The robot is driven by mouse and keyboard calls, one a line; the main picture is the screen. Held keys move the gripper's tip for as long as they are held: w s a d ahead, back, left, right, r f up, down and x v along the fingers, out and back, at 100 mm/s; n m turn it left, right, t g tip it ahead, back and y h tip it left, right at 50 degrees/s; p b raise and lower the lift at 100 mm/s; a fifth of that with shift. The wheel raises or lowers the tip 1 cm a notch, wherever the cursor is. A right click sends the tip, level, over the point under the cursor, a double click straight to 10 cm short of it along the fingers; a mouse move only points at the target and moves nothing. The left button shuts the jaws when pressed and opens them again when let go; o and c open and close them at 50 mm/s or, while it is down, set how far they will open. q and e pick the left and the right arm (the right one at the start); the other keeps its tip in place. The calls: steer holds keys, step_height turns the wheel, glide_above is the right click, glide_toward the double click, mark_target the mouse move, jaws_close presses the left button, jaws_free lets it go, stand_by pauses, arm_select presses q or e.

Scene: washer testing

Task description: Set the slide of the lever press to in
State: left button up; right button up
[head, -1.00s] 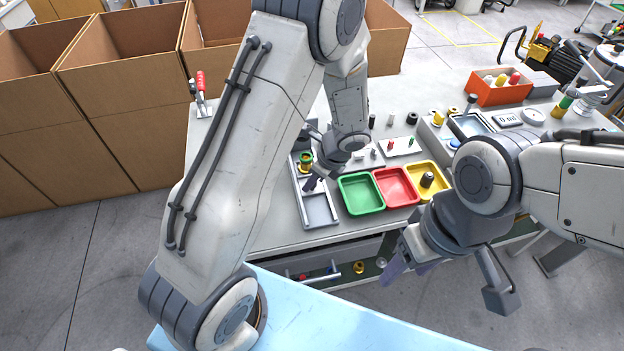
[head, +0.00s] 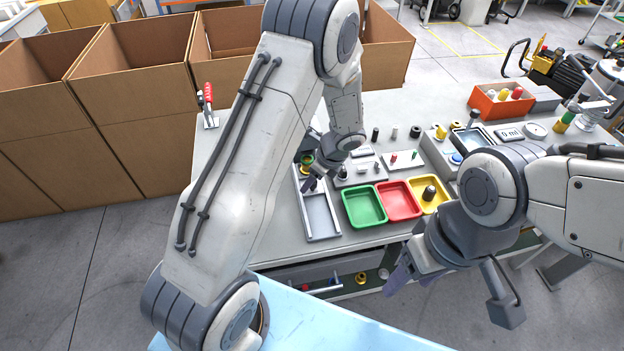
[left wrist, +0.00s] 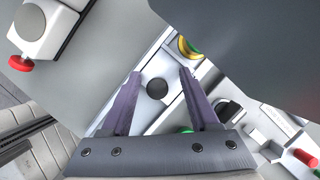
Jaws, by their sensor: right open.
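I cannot clearly make out the lever press or its slide in the head view; my left arm covers part of the bench. In the left wrist view, a round black knob (left wrist: 157,88) on a pale plate lies between the fingers of my left gripper (left wrist: 160,92), with gaps on both sides. These fingers are open and empty. In the head view my left gripper (head: 312,184) is over the back end of a grey two-part tray (head: 335,228). My right gripper (head: 452,298) is open and empty, in front of the bench.
Green (head: 364,222), red (head: 416,212) and yellow (head: 441,205) trays stand right of the grey tray. A red-handled clamp (head: 208,100) stands at the bench's left edge. An orange bin (head: 490,108) is at the back right. Cardboard boxes (head: 140,115) stand behind left.

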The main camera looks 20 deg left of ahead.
arm_select(q)
steer(key=v, duration=1)
steer(key=shift+r+p, duration=0.25)
steer(key=shift+p, duration=0.05)
steer(key=shift+s+d, duration=0.1)
steer(key=s+d+r+n+h, duration=0.2)
steer(key=s+d+r+n, duration=0.1)
steer(key=s, duration=0.6)
steer(key=s+d+r+n+h, duration=0.1)
steer(key=s+d+r+n, duration=0.3)
steer(key=s, duration=0.4)
steer(key=s+d+r+n+h, duration=0.2)
steer(key=s+d+n, duration=0.3)
steer(key=s, duration=0.4)
steer(key=shift+s+d+r+n+g+h, duration=0.3)
steer(key=shift+d+r+n+g, duration=0.15)
steer(key=shift+r, duration=0.25)
steer(key=shift+a, duration=0.15)
